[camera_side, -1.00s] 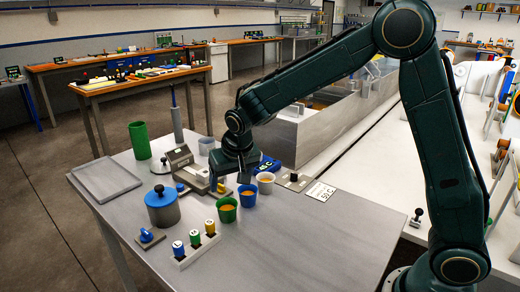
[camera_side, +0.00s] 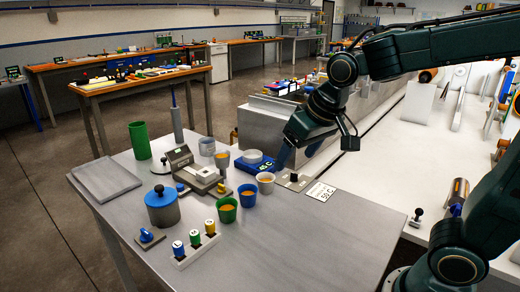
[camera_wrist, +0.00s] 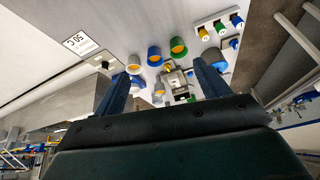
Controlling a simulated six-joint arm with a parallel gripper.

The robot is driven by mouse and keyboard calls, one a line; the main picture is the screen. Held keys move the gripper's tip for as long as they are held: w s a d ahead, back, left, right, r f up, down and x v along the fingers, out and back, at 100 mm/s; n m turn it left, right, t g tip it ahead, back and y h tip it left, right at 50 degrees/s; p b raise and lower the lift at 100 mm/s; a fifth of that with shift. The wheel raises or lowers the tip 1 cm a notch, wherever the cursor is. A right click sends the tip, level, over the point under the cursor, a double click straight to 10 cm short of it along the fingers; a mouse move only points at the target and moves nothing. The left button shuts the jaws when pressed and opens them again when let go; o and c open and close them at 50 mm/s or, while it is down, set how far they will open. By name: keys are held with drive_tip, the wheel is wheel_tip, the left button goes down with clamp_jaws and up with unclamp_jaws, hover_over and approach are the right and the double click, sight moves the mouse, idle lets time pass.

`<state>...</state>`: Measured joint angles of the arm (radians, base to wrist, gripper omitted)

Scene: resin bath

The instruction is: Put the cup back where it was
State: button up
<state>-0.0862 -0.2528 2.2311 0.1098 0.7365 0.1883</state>
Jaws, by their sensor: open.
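A green cup (camera_side: 227,211), a blue cup (camera_side: 247,201) and a white cup (camera_side: 265,187), each with orange contents, stand in a slanting row on the grey table. A pale cup with orange contents (camera_side: 222,161) and a grey-blue cup (camera_side: 207,147) stand behind, near the scale. Which cup the task means, I cannot tell. My gripper (camera_side: 315,148) is raised above the table's back right edge, right of the cups, its jaws apart and empty. In the wrist view my gripper's blue fingers (camera_wrist: 163,78) are wide apart; the blue (camera_wrist: 153,58) and green (camera_wrist: 178,47) cups show beyond.
A blue 45 C block (camera_side: 260,167) carries a white dish (camera_side: 253,156). A scale (camera_side: 195,172), lidded grey pot (camera_side: 162,208), tall green cylinder (camera_side: 140,140), flat tray (camera_side: 104,181) and rack of coloured vials (camera_side: 196,246) stand around. A 50 C sign (camera_side: 320,192) lies right. The front right table is clear.

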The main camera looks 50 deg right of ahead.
drive_tip(key=s+n, duration=0.2)
drive_tip(key=s, duration=1.2)
drive_tip(key=shift+d+t+y, duration=0.2)
drive_tip(key=shift+t+y, duration=0.1)
idle(0.6)
